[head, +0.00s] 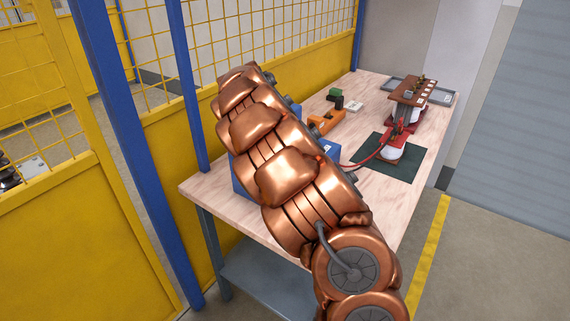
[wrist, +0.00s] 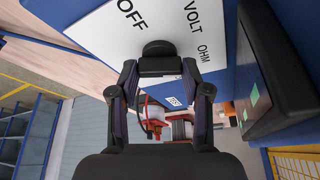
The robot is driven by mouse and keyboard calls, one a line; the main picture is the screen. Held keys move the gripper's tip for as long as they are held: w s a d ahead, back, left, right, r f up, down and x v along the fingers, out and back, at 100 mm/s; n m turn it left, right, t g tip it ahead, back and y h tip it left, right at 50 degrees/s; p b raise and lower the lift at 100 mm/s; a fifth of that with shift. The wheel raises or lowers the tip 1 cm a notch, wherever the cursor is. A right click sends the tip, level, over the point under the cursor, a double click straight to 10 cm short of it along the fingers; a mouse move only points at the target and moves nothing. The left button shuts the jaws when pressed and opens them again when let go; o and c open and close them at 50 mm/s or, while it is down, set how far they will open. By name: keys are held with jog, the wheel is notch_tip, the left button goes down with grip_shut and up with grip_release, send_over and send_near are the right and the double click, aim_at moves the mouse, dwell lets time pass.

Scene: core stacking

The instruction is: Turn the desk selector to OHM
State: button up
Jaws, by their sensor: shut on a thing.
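The desk selector (wrist: 158,48) is a dark knob on a white face plate (wrist: 100,35) marked OFF, VOLT and OHM. The plate sits on a blue meter box, mostly hidden behind my arm in the head view, with its side (head: 240,178) showing at the left. In the wrist view my gripper (wrist: 159,72) has a finger on each side of the knob's dark bar and is shut on it. I cannot tell which mark the knob points to. My gripper is hidden in the head view.
A dark screen (wrist: 268,75) stands close on the right in the wrist view. On the wooden table, a red cable (head: 372,156) runs to a red-and-white stand on a green mat (head: 405,172). An orange piece (head: 325,122) lies behind. A yellow mesh fence (head: 232,45) borders the left side.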

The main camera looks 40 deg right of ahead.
jog(key=shift+m, duration=0.5)
jog(key=shift+b, duration=0.3)
jog(key=o, duration=1.2)
jog(key=shift+c, duration=0.2)
jog(key=shift+r, duration=0.1)
jog(key=v, duration=1.1)
jog(key=shift+w+r, duration=0.3)
jog(key=shift+r, duration=0.1)
jog(key=shift+a, duration=0.1)
